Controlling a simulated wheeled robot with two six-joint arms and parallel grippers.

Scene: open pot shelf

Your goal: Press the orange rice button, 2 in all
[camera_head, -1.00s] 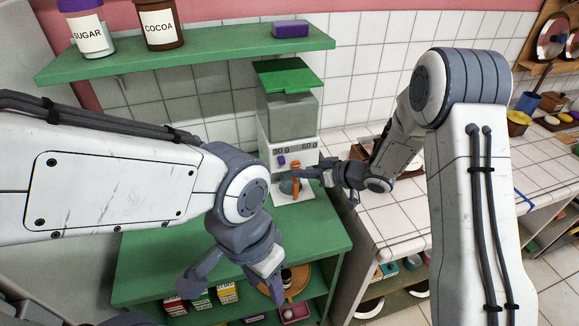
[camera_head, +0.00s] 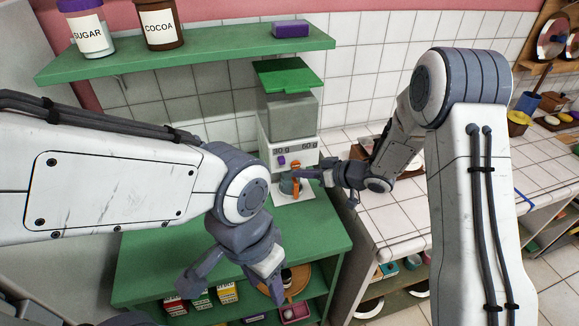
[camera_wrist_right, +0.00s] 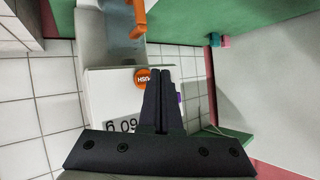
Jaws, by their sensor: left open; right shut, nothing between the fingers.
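The dispenser (camera_head: 290,146) is white with a grey hopper and green lid, and stands on the green counter. Its front carries "30 g" and "60 g" labels and a purple button (camera_head: 281,160). My left gripper (camera_head: 233,287) is open and empty, low before the counter.
A teal and orange item (camera_head: 289,186) sits below the dispenser's front. A green shelf (camera_head: 200,62) above holds the sugar jar (camera_head: 90,30), cocoa jar (camera_head: 160,24) and a purple block (camera_head: 290,30). A white tiled counter (camera_head: 385,215) lies to the right.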

